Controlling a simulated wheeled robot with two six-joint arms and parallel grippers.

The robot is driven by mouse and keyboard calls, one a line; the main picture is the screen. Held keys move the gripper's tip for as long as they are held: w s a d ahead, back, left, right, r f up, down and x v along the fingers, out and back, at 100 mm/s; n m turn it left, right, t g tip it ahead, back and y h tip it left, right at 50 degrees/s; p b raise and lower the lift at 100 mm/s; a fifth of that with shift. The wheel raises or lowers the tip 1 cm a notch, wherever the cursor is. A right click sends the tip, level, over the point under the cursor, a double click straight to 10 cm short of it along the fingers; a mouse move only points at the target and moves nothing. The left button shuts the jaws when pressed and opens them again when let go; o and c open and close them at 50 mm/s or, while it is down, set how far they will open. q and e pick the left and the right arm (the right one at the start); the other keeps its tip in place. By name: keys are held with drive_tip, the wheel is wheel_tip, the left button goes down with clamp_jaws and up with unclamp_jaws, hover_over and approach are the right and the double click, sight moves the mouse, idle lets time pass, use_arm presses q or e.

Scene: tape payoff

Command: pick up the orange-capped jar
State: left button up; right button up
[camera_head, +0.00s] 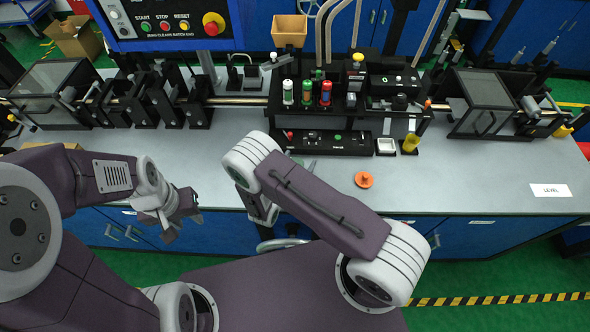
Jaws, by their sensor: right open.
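A round orange piece (364,180) with a small raised centre lies on the grey bench near its front edge. It looks like a cap seen from above; I cannot make out a jar body under it. My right gripper (265,213) is open at the bench's front edge, left of the orange piece and apart from it. My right forearm hides part of it. My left gripper (180,225) hangs in front of the bench, further left, with its fingers apart and nothing visible between them.
The grey bench (470,180) is clear on the right up to a LEVEL label (550,190). Behind the orange piece are a black panel (325,143), a small white tray (386,146) and a yellow object (411,143). Several small bottles (326,93) stand further back.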

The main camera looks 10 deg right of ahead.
clamp_jaws()
drive_tip(key=shift+r, duration=0.1)
